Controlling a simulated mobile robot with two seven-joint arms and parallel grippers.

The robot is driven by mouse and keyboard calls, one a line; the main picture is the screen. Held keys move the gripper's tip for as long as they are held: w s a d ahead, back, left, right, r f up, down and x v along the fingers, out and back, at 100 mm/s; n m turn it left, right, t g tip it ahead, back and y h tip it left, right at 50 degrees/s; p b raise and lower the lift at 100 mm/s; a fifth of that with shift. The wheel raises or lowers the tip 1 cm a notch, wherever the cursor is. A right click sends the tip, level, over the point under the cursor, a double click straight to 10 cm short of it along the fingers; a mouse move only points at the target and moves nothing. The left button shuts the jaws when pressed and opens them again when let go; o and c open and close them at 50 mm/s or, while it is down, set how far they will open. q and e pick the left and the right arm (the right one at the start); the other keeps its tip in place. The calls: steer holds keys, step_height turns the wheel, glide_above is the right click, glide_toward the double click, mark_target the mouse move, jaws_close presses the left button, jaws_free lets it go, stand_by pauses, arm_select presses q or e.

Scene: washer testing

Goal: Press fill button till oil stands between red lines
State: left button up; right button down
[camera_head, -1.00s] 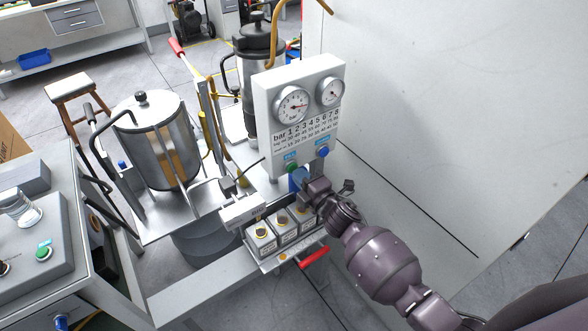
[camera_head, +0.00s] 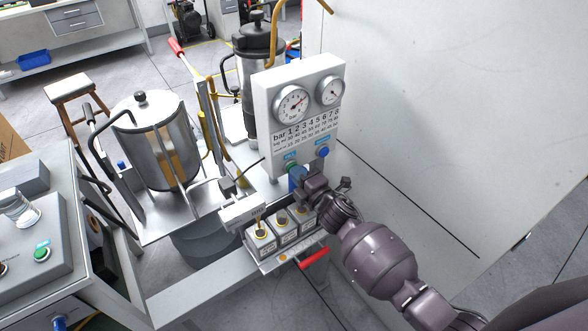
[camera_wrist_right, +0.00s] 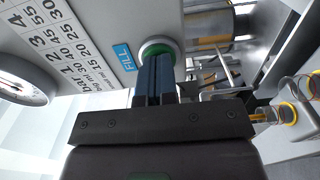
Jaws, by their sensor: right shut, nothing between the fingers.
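The green fill button (camera_wrist_right: 158,47) sits beside the blue FILL label (camera_wrist_right: 124,57) on the white gauge panel (camera_head: 262,105). My right gripper (camera_head: 294,175) is shut and empty. In the right wrist view its dark blue fingertips (camera_wrist_right: 155,62) are at the button and appear to touch it. In the head view they hide part of the button (camera_head: 291,167). A thin amber oil stream (camera_head: 260,222) runs from the spout block (camera_head: 242,211) down to the leftmost cup (camera_head: 262,246). I cannot make out the red lines or the oil level. My left gripper is out of view.
A blue button (camera_head: 323,152) is to the right on the same panel. Two more cups stand right of the first, above a red handle (camera_head: 314,258). A steel tank (camera_head: 155,140) stands on the left. A white wall (camera_head: 430,110) bounds the right side.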

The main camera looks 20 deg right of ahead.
steer(key=p+v, duration=0.2)
steer(key=v, duration=0.5)
stand_by(0.4)
steer(key=p+v, duration=0.1)
steer(key=v, duration=0.5)
steer(key=shift+p, duration=0.3)
stand_by(2.2)
